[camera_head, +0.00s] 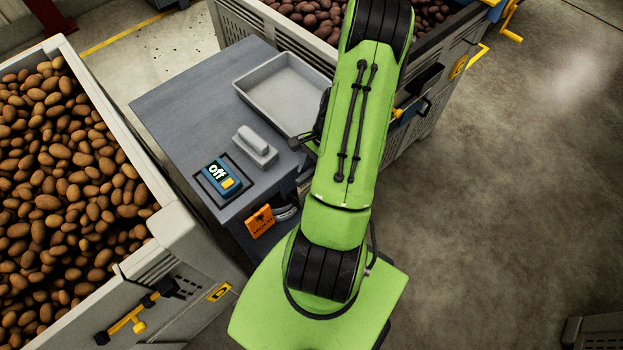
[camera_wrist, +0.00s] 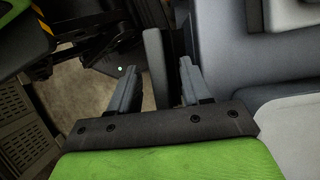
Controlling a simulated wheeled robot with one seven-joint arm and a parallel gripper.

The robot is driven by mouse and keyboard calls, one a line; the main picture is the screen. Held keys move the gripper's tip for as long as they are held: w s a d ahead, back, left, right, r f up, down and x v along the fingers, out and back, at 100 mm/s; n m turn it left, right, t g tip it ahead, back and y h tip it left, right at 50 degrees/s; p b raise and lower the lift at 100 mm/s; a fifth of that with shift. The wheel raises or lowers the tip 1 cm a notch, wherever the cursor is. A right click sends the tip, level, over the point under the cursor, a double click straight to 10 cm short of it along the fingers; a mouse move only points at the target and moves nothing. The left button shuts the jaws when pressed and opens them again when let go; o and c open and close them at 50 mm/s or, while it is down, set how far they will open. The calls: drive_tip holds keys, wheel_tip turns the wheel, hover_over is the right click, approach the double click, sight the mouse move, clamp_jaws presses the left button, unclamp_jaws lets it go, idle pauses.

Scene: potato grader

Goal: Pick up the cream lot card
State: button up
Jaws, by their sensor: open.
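I cannot make out a cream lot card for certain in either view. In the wrist view my gripper (camera_wrist: 158,72) is open, its two grey fingers apart. A grey upright slab (camera_wrist: 155,58) shows between and beyond the fingertips; I cannot tell what it is or whether a finger touches it. In the head view my green arm hides the gripper and part of the grey table's (camera_head: 165,105) right side. An orange card marked HOLD (camera_head: 260,221) hangs at the table's front side, with a grey rounded part (camera_head: 287,212) beside it.
Potato crates stand at left (camera_head: 170,235) and behind (camera_head: 232,27). Open floor (camera_head: 520,190) lies to the right.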

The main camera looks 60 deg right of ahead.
drive_tip(key=shift+f, duration=0.25)
idle(0.3)
clamp_jaws()
